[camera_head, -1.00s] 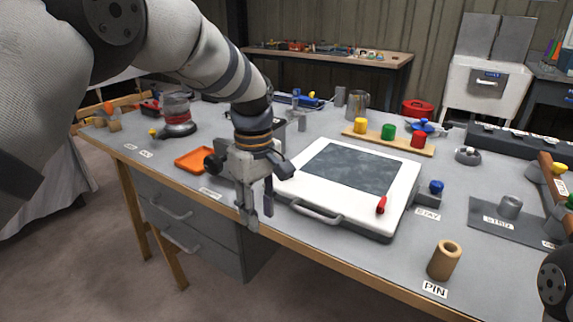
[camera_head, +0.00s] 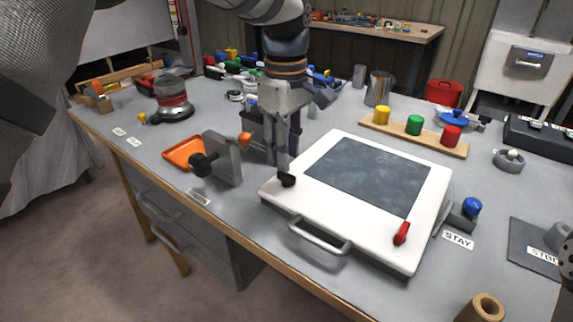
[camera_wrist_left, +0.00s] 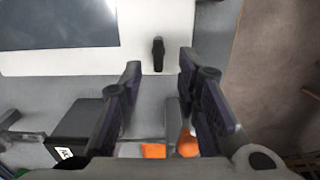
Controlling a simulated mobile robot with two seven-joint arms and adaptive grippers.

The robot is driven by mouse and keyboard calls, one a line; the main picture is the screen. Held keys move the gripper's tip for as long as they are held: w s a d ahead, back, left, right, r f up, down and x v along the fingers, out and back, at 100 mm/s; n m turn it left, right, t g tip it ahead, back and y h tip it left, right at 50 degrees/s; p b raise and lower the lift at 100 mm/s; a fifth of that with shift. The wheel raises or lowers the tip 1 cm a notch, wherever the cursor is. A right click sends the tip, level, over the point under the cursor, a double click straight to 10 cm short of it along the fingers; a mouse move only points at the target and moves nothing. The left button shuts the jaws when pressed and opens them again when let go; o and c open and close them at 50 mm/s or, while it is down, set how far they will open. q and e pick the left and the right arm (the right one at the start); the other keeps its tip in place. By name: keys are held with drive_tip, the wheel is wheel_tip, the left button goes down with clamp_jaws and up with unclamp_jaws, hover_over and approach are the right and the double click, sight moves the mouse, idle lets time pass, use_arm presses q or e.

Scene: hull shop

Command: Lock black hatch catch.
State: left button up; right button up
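The white hatch (camera_head: 375,240) with a dark window lies flat on the bench. The black hatch catch (camera_head: 288,181) sits at the hatch's left corner, partly hidden by my gripper in the head view. In the left wrist view the catch (camera_wrist_left: 158,54) shows as a small black lever near the hatch edge, pointing across it. My left gripper (camera_head: 282,160) points down just above the catch. In the wrist view its fingers (camera_wrist_left: 159,68) are apart, with the catch between and just beyond the tips, apparently untouched. My right gripper is out of view.
A red catch (camera_head: 402,233) and a metal handle (camera_head: 320,238) are on the hatch. A grey bracket with a black knob (camera_head: 222,158) and an orange tray (camera_head: 182,152) stand left of the gripper. A blue-knobbed stay (camera_head: 465,212) is at the right.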

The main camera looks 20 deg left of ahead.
sight(286, 179)
use_arm(q)
wheel_tip(286, 179, down, 5)
drive_tip(key=shift+r, duration=0.2)
drive_tip(key=shift+w, duration=0.1)
clamp_jaws()
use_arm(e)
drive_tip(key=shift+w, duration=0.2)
use_arm(q)
drive_tip(key=shift+m, duration=0.4)
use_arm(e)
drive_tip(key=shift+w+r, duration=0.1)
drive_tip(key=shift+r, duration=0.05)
use_arm(q)
drive_tip(key=m, duration=0.3)
drive_tip(key=shift+r+p, duration=0.1)
drive_tip(key=shift+p, duration=0.3)
drive_tip(key=m, duration=1.3)
drive_tip(key=shift+m, duration=0.4)
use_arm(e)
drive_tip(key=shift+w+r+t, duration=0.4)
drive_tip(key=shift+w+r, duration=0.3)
use_arm(q)
drive_tip(key=shift+m, duration=0.3)
